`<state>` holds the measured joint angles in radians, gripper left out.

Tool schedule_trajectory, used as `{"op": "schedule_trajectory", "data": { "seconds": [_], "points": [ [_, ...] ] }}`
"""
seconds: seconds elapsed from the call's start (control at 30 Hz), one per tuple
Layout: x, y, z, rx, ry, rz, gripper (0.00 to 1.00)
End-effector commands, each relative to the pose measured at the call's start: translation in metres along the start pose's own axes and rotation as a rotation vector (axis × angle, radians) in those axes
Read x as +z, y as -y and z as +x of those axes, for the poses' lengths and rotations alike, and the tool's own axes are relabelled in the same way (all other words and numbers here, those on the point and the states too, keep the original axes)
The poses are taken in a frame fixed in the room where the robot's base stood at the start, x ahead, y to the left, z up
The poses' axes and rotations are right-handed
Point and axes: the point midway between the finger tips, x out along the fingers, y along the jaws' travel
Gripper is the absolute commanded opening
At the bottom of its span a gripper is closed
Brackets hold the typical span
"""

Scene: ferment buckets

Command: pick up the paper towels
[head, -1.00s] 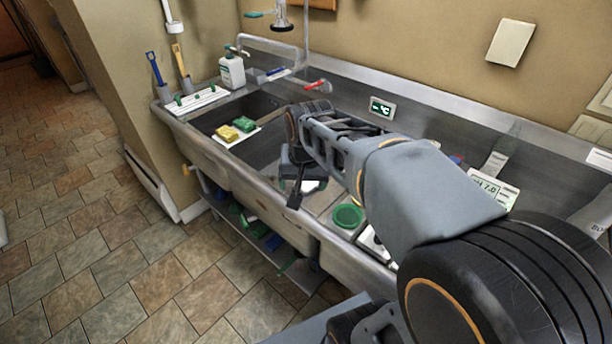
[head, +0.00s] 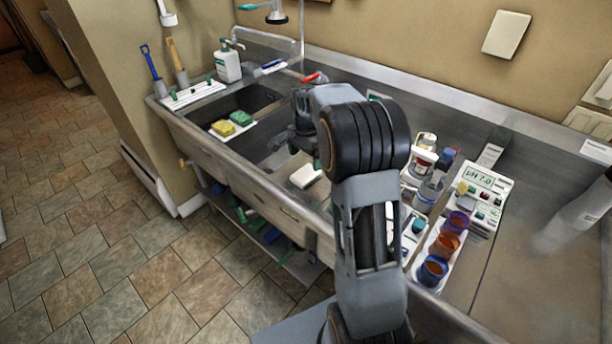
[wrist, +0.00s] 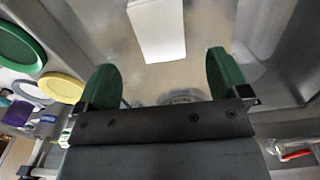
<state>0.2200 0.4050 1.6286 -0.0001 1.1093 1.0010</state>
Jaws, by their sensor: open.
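A white block with flat sides, which looks like the paper towels (head: 305,177), lies on a pale board in the sink counter in the head view. It also shows at the top of the wrist view (wrist: 157,28), beyond my fingertips. My gripper (wrist: 166,78) is open, with two green fingers spread apart and nothing between them. The white block is ahead of the gap and apart from both fingers. In the head view my gripper is mostly hidden behind my arm, just above and behind the block.
A basin holds a yellow and a green sponge (head: 222,128). A soap bottle (head: 228,65) and brushes stand at the back left. Coloured cups (head: 447,243), jars and a pH meter (head: 482,180) crowd the right. Round lids (wrist: 20,48) lie left in the wrist view.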

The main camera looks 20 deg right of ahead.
Motion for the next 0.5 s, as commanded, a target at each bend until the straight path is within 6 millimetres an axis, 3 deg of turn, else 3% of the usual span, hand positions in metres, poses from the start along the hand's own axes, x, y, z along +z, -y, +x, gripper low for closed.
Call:
{"op": "schedule_trajectory", "data": {
  "seconds": [0.33,0.5],
  "points": [
    [0.0,0.0,0.024,0.002,0.001,-0.001,0.94],
    [0.0,-0.001,0.047,0.003,0.002,-0.001,0.94]
  ]
}}
